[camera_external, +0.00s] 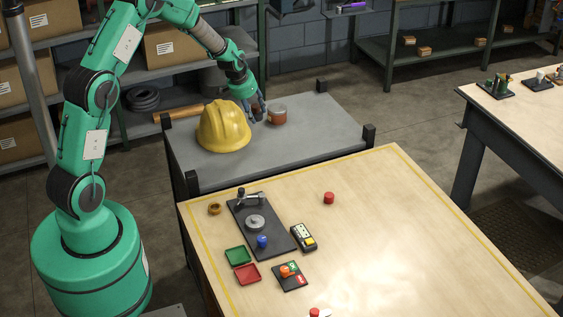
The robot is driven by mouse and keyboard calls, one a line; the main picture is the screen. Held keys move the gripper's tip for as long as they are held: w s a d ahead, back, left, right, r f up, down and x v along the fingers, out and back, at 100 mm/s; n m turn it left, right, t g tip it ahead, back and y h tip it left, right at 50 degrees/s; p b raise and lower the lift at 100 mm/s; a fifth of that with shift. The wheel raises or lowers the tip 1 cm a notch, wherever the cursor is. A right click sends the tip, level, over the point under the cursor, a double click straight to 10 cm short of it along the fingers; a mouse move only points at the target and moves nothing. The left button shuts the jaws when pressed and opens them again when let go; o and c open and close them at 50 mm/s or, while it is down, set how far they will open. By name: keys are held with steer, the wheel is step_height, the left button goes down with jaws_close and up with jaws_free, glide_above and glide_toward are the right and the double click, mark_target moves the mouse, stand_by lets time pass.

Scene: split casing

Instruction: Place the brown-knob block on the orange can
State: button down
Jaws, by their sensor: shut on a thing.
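My gripper (258,112) is low over the grey bench top, between the yellow hard hat and an orange-brown can. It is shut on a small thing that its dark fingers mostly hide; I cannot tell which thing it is. The can (278,116) stands upright with a greyish top, just right of the fingers. Whether the fingers touch the can is unclear. I cannot make out a brown-knob block clearly anywhere.
The hard hat (223,127) sits close to the left of my gripper. The grey bench (320,135) has raised corner posts and free room at right. The wooden table (390,220) in front carries a dark plate, small trays, red pieces and a yellow-black device.

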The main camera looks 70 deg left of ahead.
stand_by(0.4)
steer(key=p, duration=0.1)
glide_above(281, 111)
steer(key=s, duration=0.1)
steer(key=shift+s+d+f, duration=0.15)
steer(key=shift+d+f, duration=0.15)
steer(key=shift+f, duration=0.4)
steer(key=shift+f, duration=1.75)
steer(key=shift+f, duration=0.15)
steer(key=c, duration=1)
jaws_free()
